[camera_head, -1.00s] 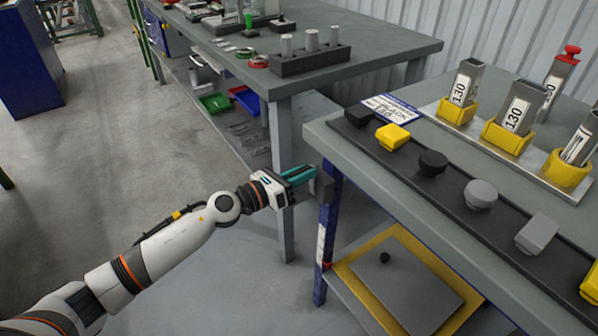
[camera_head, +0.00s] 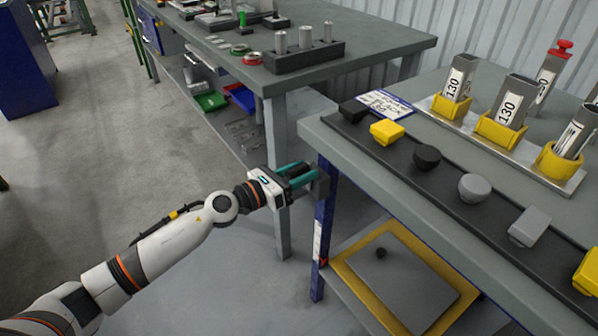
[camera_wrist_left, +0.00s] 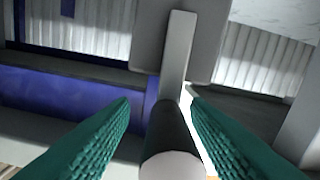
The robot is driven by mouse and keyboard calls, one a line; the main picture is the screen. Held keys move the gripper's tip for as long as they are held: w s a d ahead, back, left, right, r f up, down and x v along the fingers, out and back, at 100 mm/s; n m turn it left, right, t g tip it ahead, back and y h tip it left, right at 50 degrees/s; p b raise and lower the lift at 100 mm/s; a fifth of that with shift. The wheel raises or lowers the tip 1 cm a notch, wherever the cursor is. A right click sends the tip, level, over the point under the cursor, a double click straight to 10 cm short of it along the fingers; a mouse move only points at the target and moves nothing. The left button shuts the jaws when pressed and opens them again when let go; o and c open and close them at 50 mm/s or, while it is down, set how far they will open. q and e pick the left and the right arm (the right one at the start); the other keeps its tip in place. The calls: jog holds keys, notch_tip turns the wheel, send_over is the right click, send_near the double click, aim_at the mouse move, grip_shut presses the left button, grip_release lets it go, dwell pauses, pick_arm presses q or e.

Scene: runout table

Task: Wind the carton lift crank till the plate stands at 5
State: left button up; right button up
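The crank is at the near left corner of the right-hand table; its grey block (camera_head: 321,184) sits by the blue post. In the left wrist view the crank's dark round handle (camera_wrist_left: 170,130) points toward me, with its grey arm (camera_wrist_left: 178,50) behind. My left gripper (camera_head: 306,176) is at the crank; it also shows in the left wrist view (camera_wrist_left: 158,104). Its teal fingers are apart on both sides of the handle, with a visible gap on the left. A grey plate (camera_head: 405,285) lies low inside a yellow frame. A white scale strip (camera_head: 318,240) is on the post; its figures are unreadable. My right gripper is out of view.
The right-hand table (camera_head: 340,150) carries a dark strip with several coloured knobs and a rack of labelled tubes (camera_head: 507,105). Another table (camera_head: 385,45) with a block of metal cylinders (camera_head: 305,55) stands behind.

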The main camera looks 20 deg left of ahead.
pick_arm(q)
jog(key=shift+a, duration=0.1)
jog(key=shift+s+a, duration=0.2)
jog(key=shift+s, duration=0.05)
jog(key=b+v, duration=0.3)
jog(key=v, duration=0.8)
jog(key=shift+s, duration=0.15)
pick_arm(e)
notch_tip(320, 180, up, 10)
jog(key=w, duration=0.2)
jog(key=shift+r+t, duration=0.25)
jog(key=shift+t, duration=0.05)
pick_arm(q)
jog(key=shift+a, duration=0.1)
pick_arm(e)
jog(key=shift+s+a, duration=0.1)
